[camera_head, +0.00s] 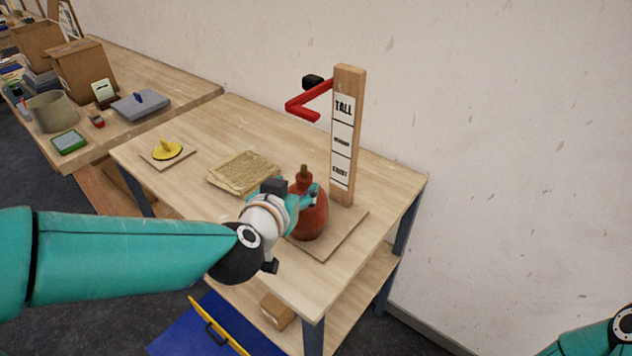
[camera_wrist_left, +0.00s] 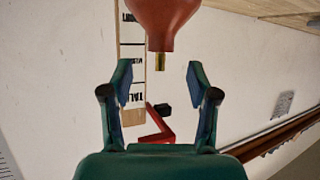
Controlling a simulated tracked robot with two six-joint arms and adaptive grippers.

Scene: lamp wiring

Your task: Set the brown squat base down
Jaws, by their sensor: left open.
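The brown squat base (camera_head: 312,218) is a round reddish-brown lamp body with a narrow neck and a brass-coloured tip. It stands upright on the wooden board (camera_head: 322,252) of the height gauge, just in front of the gauge post (camera_head: 345,135). My left gripper (camera_head: 308,193) is at the base's upper part and hides some of it. In the wrist view, which is upside down, the left gripper (camera_wrist_left: 160,78) is open, and the base (camera_wrist_left: 163,18) shows with its brass tip pointing between the spread fingers. Neither finger visibly touches it there.
The gauge carries a red arm (camera_head: 308,103) and a label strip. A tan mat (camera_head: 243,171) and a board with a yellow disc (camera_head: 167,151) lie left on the table. A second table (camera_head: 190,100) holds boxes. A blue drawer (camera_head: 190,332) is below.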

